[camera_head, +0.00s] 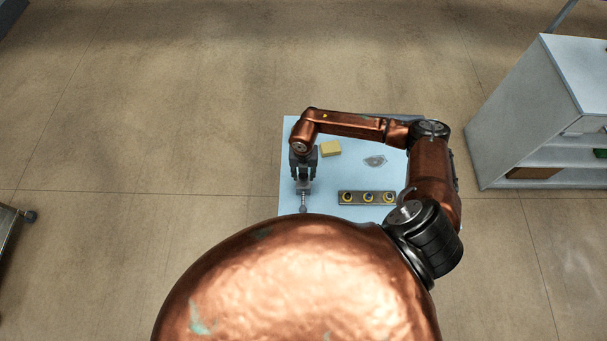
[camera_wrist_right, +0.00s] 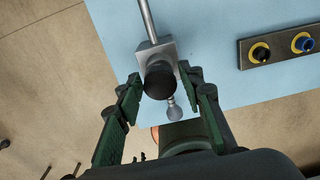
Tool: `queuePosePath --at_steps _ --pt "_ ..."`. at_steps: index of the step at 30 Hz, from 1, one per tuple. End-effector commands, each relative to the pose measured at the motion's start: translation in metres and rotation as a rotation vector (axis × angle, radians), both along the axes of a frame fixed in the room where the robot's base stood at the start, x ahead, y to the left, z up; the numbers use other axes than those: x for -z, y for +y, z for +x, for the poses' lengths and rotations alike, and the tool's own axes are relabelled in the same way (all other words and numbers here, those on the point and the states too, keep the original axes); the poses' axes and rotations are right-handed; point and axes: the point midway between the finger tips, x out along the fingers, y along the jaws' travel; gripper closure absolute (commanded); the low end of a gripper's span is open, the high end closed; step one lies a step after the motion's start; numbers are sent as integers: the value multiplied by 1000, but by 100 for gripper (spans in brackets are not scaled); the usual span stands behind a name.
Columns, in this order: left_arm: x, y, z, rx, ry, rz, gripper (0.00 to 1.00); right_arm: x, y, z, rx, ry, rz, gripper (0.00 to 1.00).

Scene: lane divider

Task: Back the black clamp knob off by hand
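The black clamp knob (camera_wrist_right: 160,80) is round and sits on a grey metal clamp block (camera_wrist_right: 155,52), in the right wrist view. A metal rod (camera_wrist_right: 149,18) runs up from the block, and a small silver ball-ended piece (camera_wrist_right: 174,109) shows below the knob. My right gripper (camera_wrist_right: 160,85) is open, with one green finger on each side of the knob and no clear contact. In the head view my right gripper (camera_head: 303,180) is over the clamp (camera_head: 303,187) near the table's left edge, and the knob is hidden there. My left gripper is not in view.
The pale blue table (camera_head: 345,177) holds a yellow block (camera_head: 330,148), a small grey item (camera_head: 375,161) and a dark bar with three yellow-ringed holes (camera_head: 367,197). The bar also shows in the right wrist view (camera_wrist_right: 273,65). A white shelf (camera_head: 520,110) stands at right.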

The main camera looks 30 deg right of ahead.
Motion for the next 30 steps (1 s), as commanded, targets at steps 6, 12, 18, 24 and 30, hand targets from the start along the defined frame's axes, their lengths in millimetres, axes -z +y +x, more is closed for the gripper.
queuePosePath --at_steps 6,12,18,24,30 --pt "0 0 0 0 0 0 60 0 0 0 -2 0 0 80" --pt "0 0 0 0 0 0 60 0 0 0 -18 -1 -1 87" --pt "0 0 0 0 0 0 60 -1 -1 1 -263 0 -1 87" --pt "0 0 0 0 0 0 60 -1 -1 1 -568 -1 -2 87" --pt "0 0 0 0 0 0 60 -1 -1 0 -867 0 -1 87"
